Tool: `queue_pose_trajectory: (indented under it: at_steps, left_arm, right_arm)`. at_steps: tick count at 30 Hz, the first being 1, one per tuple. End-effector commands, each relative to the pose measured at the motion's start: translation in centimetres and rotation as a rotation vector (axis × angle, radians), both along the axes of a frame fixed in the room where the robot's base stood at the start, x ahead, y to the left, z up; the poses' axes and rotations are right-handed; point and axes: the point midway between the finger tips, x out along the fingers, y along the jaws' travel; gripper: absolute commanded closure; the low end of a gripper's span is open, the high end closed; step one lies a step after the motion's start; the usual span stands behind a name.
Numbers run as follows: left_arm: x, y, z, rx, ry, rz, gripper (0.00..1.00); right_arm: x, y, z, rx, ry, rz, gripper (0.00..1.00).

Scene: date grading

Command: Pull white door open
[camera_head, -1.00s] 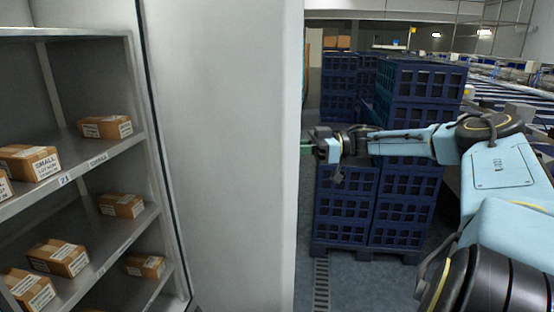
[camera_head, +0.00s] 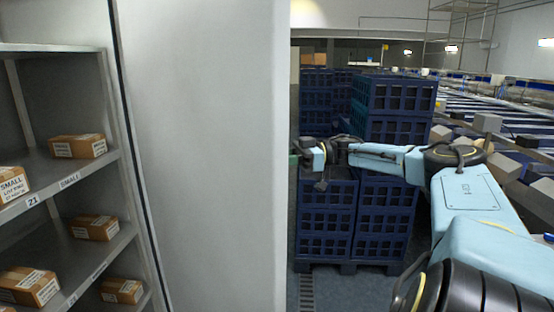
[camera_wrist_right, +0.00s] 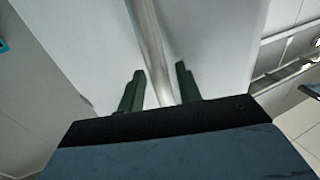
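The white door (camera_head: 205,150) stands as a tall pale panel in the middle left of the head view, beside the open shelving. My right gripper (camera_head: 294,159) is at the door's right edge, its green fingertips partly hidden behind that edge. In the right wrist view a slim metal bar (camera_wrist_right: 152,45) runs down the white surface and ends between the fingers of my right gripper (camera_wrist_right: 160,88). The fingers are apart, with a small gap visible on each side of the bar. Whether the bar is a handle or an edge strip I cannot tell. My left gripper is not in view.
A metal shelf (camera_head: 75,175) with several brown boxes is at the left. Stacked blue crates (camera_head: 395,95) stand behind my right arm. Conveyor lines with grey boxes are at the far right. Some grey floor (camera_head: 335,290) is bare in front of the crates.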

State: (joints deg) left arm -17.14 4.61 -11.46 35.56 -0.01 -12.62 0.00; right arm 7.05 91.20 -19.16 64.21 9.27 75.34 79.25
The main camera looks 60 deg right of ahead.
Motion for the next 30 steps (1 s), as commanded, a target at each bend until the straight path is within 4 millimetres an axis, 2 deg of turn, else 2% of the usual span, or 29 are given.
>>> queue_pose_trajectory:
  at_steps: [11, 14, 27, 30]
  left_arm:
    - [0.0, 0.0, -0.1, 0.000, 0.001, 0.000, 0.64]
    - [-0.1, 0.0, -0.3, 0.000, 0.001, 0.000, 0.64]
    - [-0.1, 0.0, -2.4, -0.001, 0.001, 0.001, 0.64]
    - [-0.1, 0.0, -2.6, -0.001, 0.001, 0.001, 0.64]
  right_arm:
    - [-0.3, -0.3, -0.2, -0.002, 0.003, 0.002, 0.63]
    - [-1.1, -1.2, -0.3, -0.002, 0.006, 0.001, 0.63]
    - [-7.1, -8.1, -0.3, 0.000, -0.006, -0.004, 0.63]
    - [-7.6, -8.6, 0.2, -0.005, -0.015, 0.003, 0.63]
